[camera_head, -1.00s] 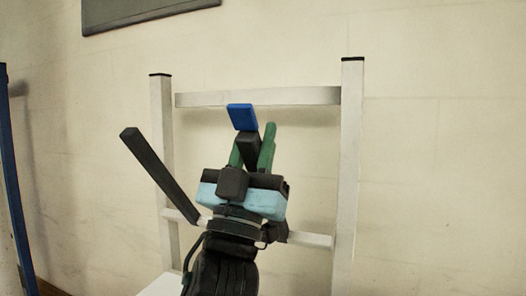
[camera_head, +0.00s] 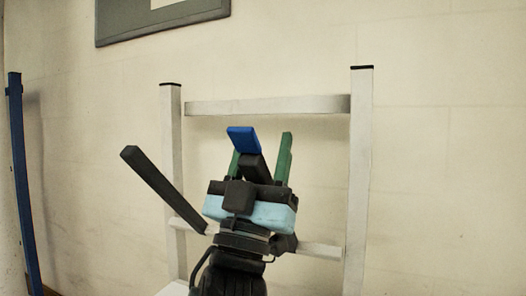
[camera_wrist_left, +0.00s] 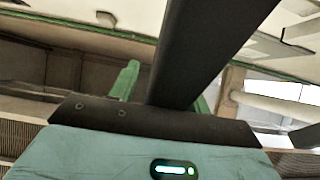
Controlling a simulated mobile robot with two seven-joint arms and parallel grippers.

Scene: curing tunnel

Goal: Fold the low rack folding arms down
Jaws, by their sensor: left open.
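The low rack (camera_head: 361,180) is a pale frame with two posts, a top bar and a lower bar. One dark folding arm (camera_head: 160,185) rises up and left from its lower bar. Another dark bar (camera_head: 255,167) with a blue tip (camera_head: 243,140), apparently the second folding arm, also stands raised. My left gripper (camera_head: 260,151) is open, its green fingers on either side of this bar, and its body hides the bar's lower part. In the left wrist view the dark bar (camera_wrist_left: 205,50) crosses between the fingers; I cannot tell whether they touch it.
A dark hinge block (camera_head: 283,243) sits on the lower bar, right of my gripper. A blue post (camera_head: 22,180) stands at the far left. A grey-framed board (camera_head: 160,22) hangs on the pale wall (camera_head: 450,150). Clear space lies right of the rack.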

